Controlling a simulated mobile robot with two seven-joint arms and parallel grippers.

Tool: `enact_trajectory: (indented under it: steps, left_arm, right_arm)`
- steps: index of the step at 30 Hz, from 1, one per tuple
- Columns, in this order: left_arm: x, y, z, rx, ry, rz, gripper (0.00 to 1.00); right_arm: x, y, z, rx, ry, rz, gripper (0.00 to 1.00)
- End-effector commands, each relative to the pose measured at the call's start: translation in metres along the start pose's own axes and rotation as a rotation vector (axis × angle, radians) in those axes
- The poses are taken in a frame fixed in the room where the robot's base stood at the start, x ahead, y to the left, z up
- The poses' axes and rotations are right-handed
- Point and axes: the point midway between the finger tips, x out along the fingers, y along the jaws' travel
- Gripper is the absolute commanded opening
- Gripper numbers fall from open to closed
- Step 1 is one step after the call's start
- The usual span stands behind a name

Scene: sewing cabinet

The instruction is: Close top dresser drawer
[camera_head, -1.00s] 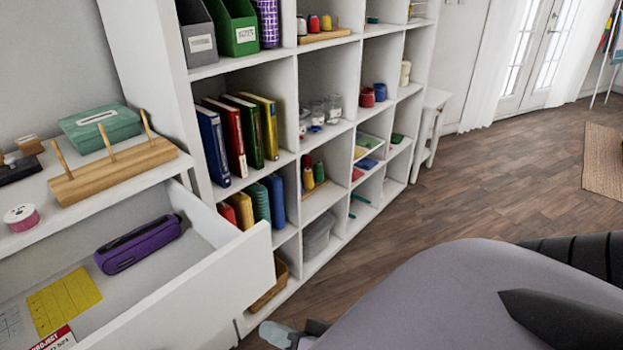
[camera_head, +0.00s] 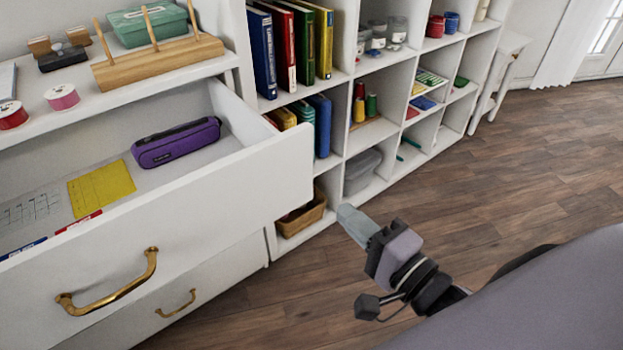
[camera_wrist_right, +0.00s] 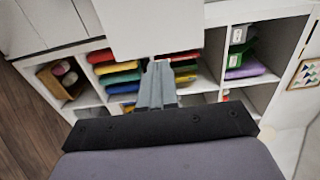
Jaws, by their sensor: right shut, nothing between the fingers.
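The white dresser's top drawer (camera_head: 215,185) stands pulled open at the left of the head view. A purple pencil case (camera_head: 176,143), a yellow sheet (camera_head: 101,189) and other papers lie inside it. A brass handle (camera_head: 108,284) is on its front. My right gripper (camera_head: 346,212) is shut and empty, in the air over the floor, to the right of the drawer's front corner and apart from it. In the right wrist view the shut fingers (camera_wrist_right: 157,88) point towards a white panel and the shelf. My left gripper is not in view.
A white cube shelf (camera_head: 350,75) with books and boxes stands right of the dresser. The dresser top holds a wooden spool rack (camera_head: 157,60), a green box (camera_head: 146,24) and ribbon rolls. A lower drawer (camera_head: 205,292) looks closed. The wood floor (camera_head: 520,170) at right is clear.

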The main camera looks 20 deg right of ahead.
Motion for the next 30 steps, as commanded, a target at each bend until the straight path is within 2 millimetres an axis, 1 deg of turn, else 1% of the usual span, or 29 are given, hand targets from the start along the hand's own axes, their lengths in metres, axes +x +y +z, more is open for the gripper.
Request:
enact_trajectory:
  steps: [3, 21, 25, 30]
  left_arm:
    - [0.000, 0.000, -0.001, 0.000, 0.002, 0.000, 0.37]
    - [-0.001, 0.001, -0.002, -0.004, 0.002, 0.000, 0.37]
    - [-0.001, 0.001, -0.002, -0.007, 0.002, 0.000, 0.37]
    - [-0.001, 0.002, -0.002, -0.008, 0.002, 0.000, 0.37]
  right_arm:
    - [0.016, -0.001, 0.000, -0.002, -0.001, -0.003, 0.00]
    - [0.090, 0.000, 0.000, -0.003, 0.000, -0.001, 0.00]
    - [0.101, 0.000, 0.000, -0.001, -0.001, 0.000, 0.00]
    - [0.108, 0.001, 0.000, -0.002, 0.000, 0.002, 0.00]
